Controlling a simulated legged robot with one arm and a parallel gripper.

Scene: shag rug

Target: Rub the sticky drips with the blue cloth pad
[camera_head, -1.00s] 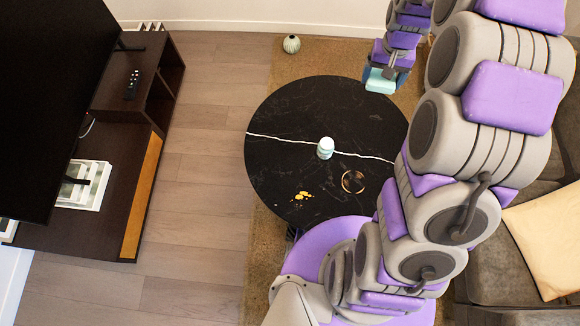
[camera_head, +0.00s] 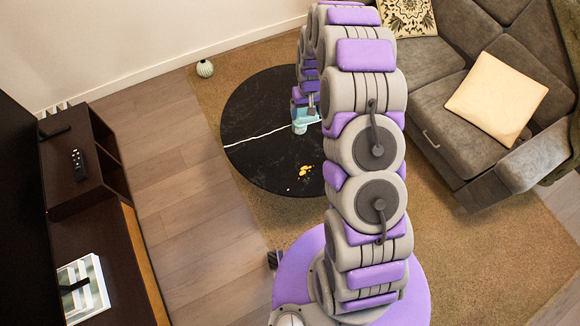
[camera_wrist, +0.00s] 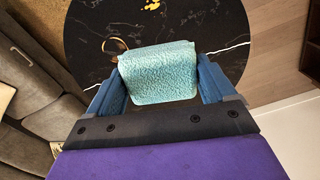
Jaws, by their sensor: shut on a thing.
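The blue cloth pad (camera_wrist: 158,70) is a light turquoise, towel-like block. In the wrist view it sits between the two blue fingers of my gripper (camera_wrist: 163,80), which is shut on it. The yellow sticky drips (camera_head: 303,171) lie on the black round table (camera_head: 255,155), toward its near side in the head view. They also show at the top edge of the wrist view (camera_wrist: 152,4), beyond the pad and apart from it. In the head view my gripper (camera_head: 306,113) is over the table, farther off than the drips and partly hidden by my arm.
A gold ring-shaped item (camera_wrist: 114,46) is beside the pad in the wrist view. A grey sofa (camera_head: 440,110) is at right, a dark TV cabinet (camera_head: 95,235) at left. Wood floor between is clear.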

